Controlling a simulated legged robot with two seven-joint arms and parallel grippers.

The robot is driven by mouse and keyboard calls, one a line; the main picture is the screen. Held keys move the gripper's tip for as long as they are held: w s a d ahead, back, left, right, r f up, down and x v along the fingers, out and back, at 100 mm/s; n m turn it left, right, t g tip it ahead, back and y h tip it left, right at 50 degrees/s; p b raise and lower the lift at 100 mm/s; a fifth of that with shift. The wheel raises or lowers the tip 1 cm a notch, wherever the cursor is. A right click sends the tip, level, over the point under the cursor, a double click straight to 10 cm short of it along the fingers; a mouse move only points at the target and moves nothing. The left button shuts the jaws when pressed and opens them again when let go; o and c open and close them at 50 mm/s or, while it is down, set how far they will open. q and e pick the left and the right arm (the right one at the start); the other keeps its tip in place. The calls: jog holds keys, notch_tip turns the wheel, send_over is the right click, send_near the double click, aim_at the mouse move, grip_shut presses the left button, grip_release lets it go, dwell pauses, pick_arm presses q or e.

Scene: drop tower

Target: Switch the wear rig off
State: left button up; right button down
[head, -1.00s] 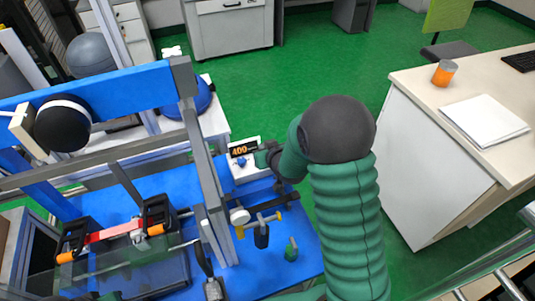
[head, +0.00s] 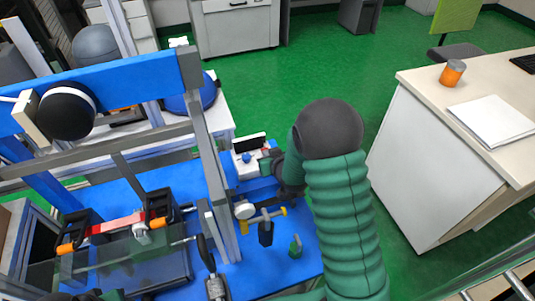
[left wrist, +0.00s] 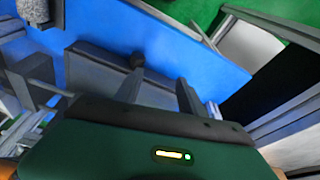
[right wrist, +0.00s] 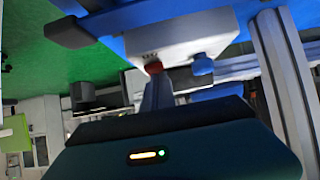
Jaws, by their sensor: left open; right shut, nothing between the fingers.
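The wear rig's white control box (head: 240,163) stands on the blue bench beside the grey upright. Its small display (head: 248,143) is dark, with no digits lit. A blue knob (head: 246,157) sits on its face. In the right wrist view the box (right wrist: 180,42) shows a red button (right wrist: 153,68) and the blue knob (right wrist: 203,65). My right gripper (right wrist: 156,82) is shut and empty, its tips at the red button; I cannot tell whether they touch it. My left gripper (left wrist: 170,92) is open and empty above the rig's left part.
A desk (head: 440,140) stands at right. Green floor is clear between.

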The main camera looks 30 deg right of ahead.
jog(key=shift+f, duration=0.1)
jog(key=shift+r+p, duration=0.4)
jog(key=shift+p, duration=0.15)
jog(key=shift+r, duration=0.3)
